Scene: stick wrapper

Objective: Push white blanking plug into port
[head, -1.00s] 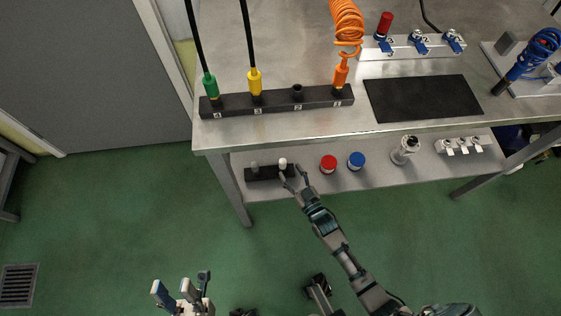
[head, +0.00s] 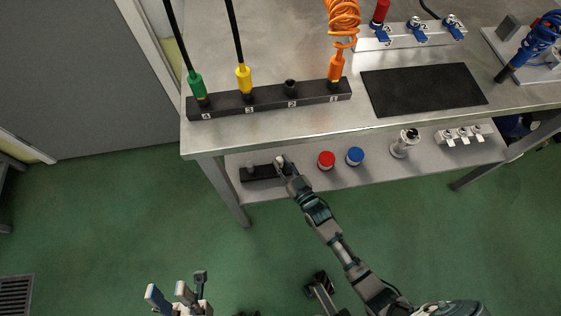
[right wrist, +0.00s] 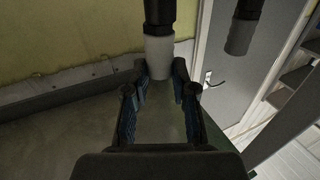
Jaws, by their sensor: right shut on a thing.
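The white blanking plug (head: 279,161) stands in a black holder (head: 259,173) on the lower shelf. My right gripper (head: 286,163) has its fingers at the plug and is shut on it. In the right wrist view the pale plug (right wrist: 158,55) reaches down from a black part to between the fingertips (right wrist: 160,75). The port block (head: 268,98) lies on the tabletop; port 2 (head: 291,87) has no connector, while green, yellow and orange connectors stand in the other ports. My left gripper (head: 171,294) is open and empty, low in the head view.
A grey plug (head: 250,166) stands left of the white one in the holder. Red (head: 326,159) and blue (head: 355,156) caps sit right of it on the shelf. The tabletop's front edge (head: 330,134) overhangs the shelf. A black mat (head: 422,88) lies right of the block.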

